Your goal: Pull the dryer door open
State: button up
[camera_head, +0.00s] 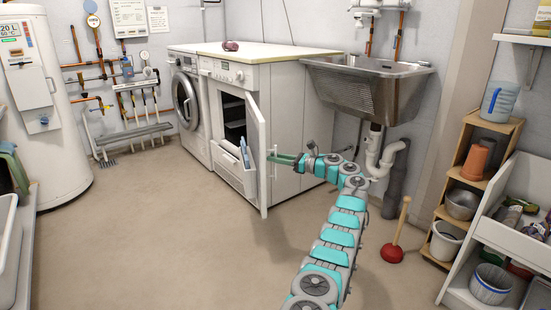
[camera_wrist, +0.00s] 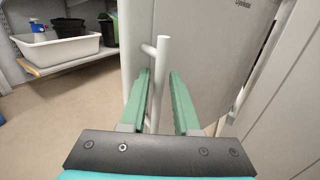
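The dryer (camera_head: 290,105) is the white appliance right of the washing machine. Its door (camera_head: 259,160) stands partly open, swung out toward the right, with the dark inside showing behind it. In the wrist view the door's pale outer panel (camera_wrist: 220,50) fills the upper middle and right. A white vertical bar handle (camera_wrist: 158,80) stands out from it. My gripper (camera_head: 284,159) is at the outer side of the door. In the wrist view my gripper (camera_wrist: 160,82) is open, its green fingers on either side of the bar. A gap shows on the right, and I cannot tell whether the left finger touches.
A washing machine (camera_head: 187,100) stands left of the dryer, and a metal sink (camera_head: 368,85) hangs to its right. A plunger (camera_head: 393,250) stands right of my arm, near a wooden shelf (camera_head: 440,235). The floor left of the door is clear.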

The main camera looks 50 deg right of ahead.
jog(key=shift+o, duration=0.8)
jog(key=shift+s, duration=0.1)
jog(key=v, duration=0.7)
jog(key=shift+s, duration=0.3)
jog(key=shift+d, duration=0.15)
